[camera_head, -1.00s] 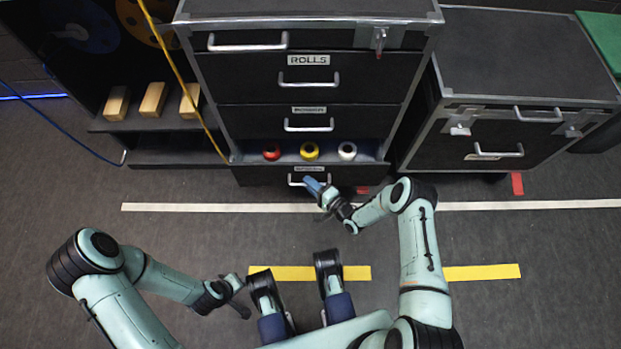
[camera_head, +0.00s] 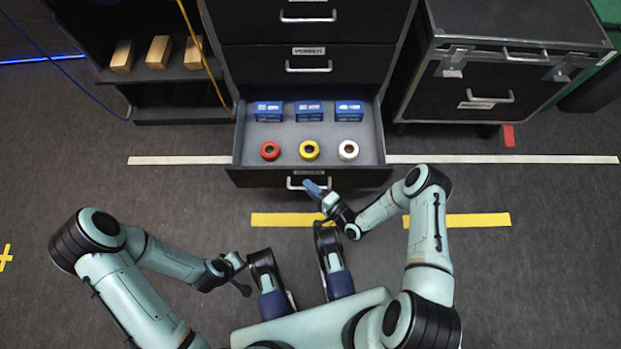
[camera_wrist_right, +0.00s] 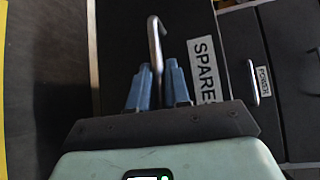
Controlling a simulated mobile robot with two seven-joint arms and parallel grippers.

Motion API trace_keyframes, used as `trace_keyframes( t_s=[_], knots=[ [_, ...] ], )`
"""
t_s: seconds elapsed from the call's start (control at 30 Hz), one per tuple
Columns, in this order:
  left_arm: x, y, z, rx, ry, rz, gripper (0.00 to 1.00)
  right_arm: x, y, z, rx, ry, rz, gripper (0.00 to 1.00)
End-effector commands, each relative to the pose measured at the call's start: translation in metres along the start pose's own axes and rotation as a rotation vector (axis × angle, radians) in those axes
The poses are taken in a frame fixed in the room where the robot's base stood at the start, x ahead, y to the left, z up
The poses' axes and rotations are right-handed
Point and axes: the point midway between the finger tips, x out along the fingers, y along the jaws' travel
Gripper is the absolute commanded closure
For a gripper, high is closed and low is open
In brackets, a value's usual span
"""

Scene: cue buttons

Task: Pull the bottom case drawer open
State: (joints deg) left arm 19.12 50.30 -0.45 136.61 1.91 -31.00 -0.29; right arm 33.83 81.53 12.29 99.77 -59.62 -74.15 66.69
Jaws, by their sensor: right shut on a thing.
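The bottom case drawer (camera_head: 217,178) is pulled well out of the black case, its grey inside in view. It holds red, yellow and white rolls in the front row and several blue boxes behind them. My right gripper (camera_head: 312,187) is at the drawer's metal handle (camera_head: 294,183). In the right wrist view, the gripper (camera_wrist_right: 160,80) has its blue fingers on both sides of the handle (camera_wrist_right: 153,35), shut on it, beside a "SPARES" label (camera_wrist_right: 205,70). My left gripper (camera_head: 240,275) is empty over the floor at lower left; its jaw opening is too small to judge.
Closed drawers (camera_head: 308,90) rise above the open one. A second black case (camera_head: 480,95) stands at the right. A shelf with wooden blocks (camera_head: 158,52) stands at the left, with a yellow cable (camera_head: 190,40) hanging beside it. Floor between drawer and my base is clear.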

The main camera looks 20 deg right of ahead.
Motion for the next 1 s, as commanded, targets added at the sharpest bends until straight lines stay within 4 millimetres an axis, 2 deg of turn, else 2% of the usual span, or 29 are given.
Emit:
trace_keyframes(
  t_s=[0.57, 0.6, 0.63, 1.0],
  knots=[
    [0.0003, -0.0006, 0.0006, -0.001, -0.002, -0.001, 1.00, -0.0026, -0.0011, 0.0009, -0.003, 0.004, -0.006, 1.00],
    [0.0003, -0.0006, 0.0006, -0.001, -0.002, -0.001, 1.00, -0.0026, -0.0011, 0.0009, -0.003, 0.004, -0.006, 0.76],
    [0.0003, -0.0006, 0.0006, -0.001, -0.002, -0.001, 1.00, -0.0026, -0.0010, 0.0009, -0.003, 0.004, -0.005, 0.67],
    [-0.0015, 0.0008, -0.0008, 0.001, 0.003, 0.001, 1.00, -0.0031, -0.0037, 0.0023, -0.001, 0.002, -0.003, 0.65]
  ],
)
